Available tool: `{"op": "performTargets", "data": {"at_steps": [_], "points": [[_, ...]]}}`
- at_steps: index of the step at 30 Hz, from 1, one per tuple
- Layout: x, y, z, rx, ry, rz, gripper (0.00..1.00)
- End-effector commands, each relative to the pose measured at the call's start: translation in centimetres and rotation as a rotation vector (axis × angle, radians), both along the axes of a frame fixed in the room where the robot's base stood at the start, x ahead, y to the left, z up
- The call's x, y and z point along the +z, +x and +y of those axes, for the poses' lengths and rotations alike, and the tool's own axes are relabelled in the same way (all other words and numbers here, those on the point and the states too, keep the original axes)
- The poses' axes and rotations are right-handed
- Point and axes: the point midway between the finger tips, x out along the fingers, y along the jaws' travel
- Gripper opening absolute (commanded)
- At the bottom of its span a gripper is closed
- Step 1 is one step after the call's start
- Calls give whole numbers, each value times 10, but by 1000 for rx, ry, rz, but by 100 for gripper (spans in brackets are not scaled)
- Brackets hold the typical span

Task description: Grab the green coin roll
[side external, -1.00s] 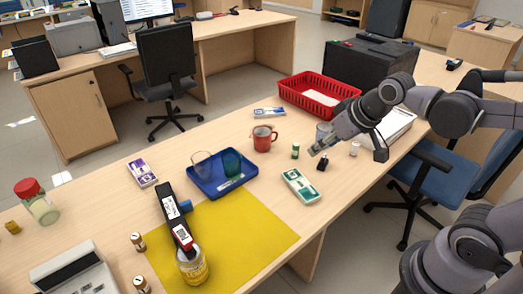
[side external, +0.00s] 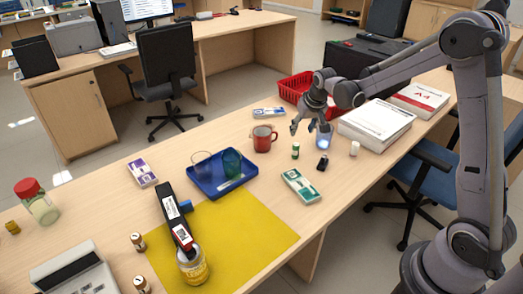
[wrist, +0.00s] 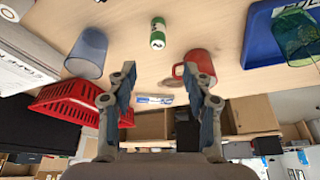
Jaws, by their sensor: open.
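The green coin roll (side external: 295,151) stands upright on the counter, a small green cylinder with a pale band. It also shows in the wrist view (wrist: 158,33), at top centre, beyond the fingertips and roughly between them in the picture. My gripper (side external: 309,125) is open and empty above the counter, a little above and behind the roll in the side view. In the wrist view my gripper (wrist: 159,73) has its two fingers spread wide, with nothing between them touching.
A red mug (side external: 263,138) is left of the roll and a blue translucent cup (side external: 324,137) is right of it. A green note bundle (side external: 300,186), black key fob (side external: 322,163) and white cylinder (side external: 354,148) lie nearby. A red basket (side external: 290,92) and paper packs (side external: 376,122) stand behind.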

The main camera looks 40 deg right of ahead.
Motion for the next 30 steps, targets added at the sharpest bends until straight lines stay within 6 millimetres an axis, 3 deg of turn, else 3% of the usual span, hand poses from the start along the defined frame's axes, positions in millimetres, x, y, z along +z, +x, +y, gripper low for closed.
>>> {"op": "performTargets", "data": {"at_steps": [15, 25, 30], "points": [[-52, 21, -15, -17, 2, 8, 51], [-71, 26, -17, -16, 2, 8, 51], [-94, 31, -17, -16, 2, 8, 51]]}}
